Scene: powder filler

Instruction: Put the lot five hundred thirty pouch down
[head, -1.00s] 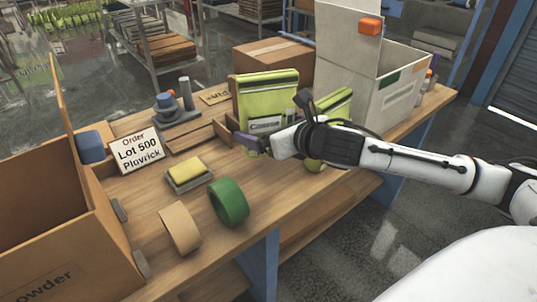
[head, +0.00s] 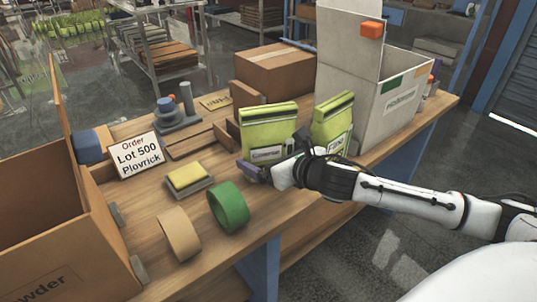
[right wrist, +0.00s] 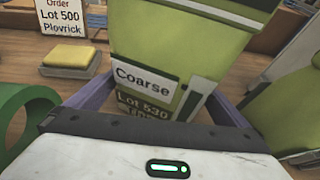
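The lot 530 pouch (head: 268,130) is green with a white "Coarse" label and stands upright on the wooden bench. It fills the middle of the right wrist view (right wrist: 180,60), where its label reads "Lot 530". My right gripper (head: 262,172) is low at the pouch's near side. In the right wrist view its purple fingers (right wrist: 160,105) are spread at either side of the pouch's lower part, looking open. The pouch's base is hidden behind the gripper body. My left gripper is not in view.
A second green pouch (head: 332,120) stands close on the right, beside a grey-white bin (head: 395,105). Left are an order sign (head: 138,155), a yellow sponge (head: 188,176), green tape (head: 228,207), tan tape (head: 179,234) and an open carton (head: 45,200). A closed box (head: 275,70) is behind.

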